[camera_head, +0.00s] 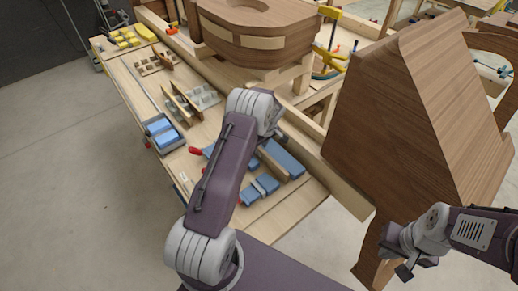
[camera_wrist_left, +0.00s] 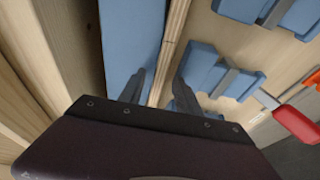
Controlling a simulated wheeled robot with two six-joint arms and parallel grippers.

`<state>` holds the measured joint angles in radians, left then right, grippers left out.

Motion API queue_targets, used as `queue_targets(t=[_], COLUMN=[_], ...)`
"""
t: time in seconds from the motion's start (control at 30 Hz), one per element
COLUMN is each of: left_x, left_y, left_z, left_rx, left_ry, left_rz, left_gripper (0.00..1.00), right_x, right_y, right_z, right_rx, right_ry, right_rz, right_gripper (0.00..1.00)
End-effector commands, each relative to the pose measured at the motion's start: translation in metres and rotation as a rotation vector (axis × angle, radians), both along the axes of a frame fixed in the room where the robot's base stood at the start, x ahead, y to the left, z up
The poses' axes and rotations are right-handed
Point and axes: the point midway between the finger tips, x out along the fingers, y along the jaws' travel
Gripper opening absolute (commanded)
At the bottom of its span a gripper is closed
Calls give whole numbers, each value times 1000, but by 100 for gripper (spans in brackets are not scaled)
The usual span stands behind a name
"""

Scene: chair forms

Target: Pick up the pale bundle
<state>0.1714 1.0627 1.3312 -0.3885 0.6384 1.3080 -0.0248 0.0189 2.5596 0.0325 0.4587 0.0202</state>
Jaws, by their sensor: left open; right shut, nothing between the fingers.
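No thing stands out for sure as the pale bundle. The nearest match is a pale wooden strip (camera_wrist_left: 172,48) lying beside a long blue block (camera_wrist_left: 130,40) in the left wrist view. My left gripper (camera_wrist_left: 159,78) is open, with the strip and the block's edge showing between and beyond its fingers; I cannot tell how far above they are. In the head view my left arm's wrist hangs over the workbench and its fingers are mostly hidden. My right gripper (camera_head: 404,271) is shut and empty at the lower right, beside a large brown wooden form.
The workbench (camera_head: 270,213) holds blue clamp-like blocks (camera_head: 260,187), red-handled tools and slotted wooden racks (camera_head: 152,62). A rounded wooden form (camera_head: 262,30) stands behind. The large brown form (camera_head: 410,120) blocks the right. Open floor (camera_head: 80,190) lies to the left.

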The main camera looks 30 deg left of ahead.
Motion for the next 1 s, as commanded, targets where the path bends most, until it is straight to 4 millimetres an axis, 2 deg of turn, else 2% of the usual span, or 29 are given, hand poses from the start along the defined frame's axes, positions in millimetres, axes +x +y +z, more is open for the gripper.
queue_targets(t=[0.2, 0.23, 0.37, 1.0], left_x=[1, 1, 1, 1], left_y=[1, 1, 1, 1], left_z=[-3, -3, -3, -2], left_rx=[0, 0, 1, 0], left_ry=[-2, -2, -1, -2], left_rz=[-1, -1, 0, -1], left_gripper=[40, 37, 1, 0], right_x=[0, 0, 0, 0], right_y=[0, 0, 0, 0], right_z=[0, 0, 0, 0], right_rx=[0, 0, 0, 0], right_ry=[1, 1, 1, 1], right_rz=[0, 0, 0, 0], right_gripper=[0, 0, 0, 0])
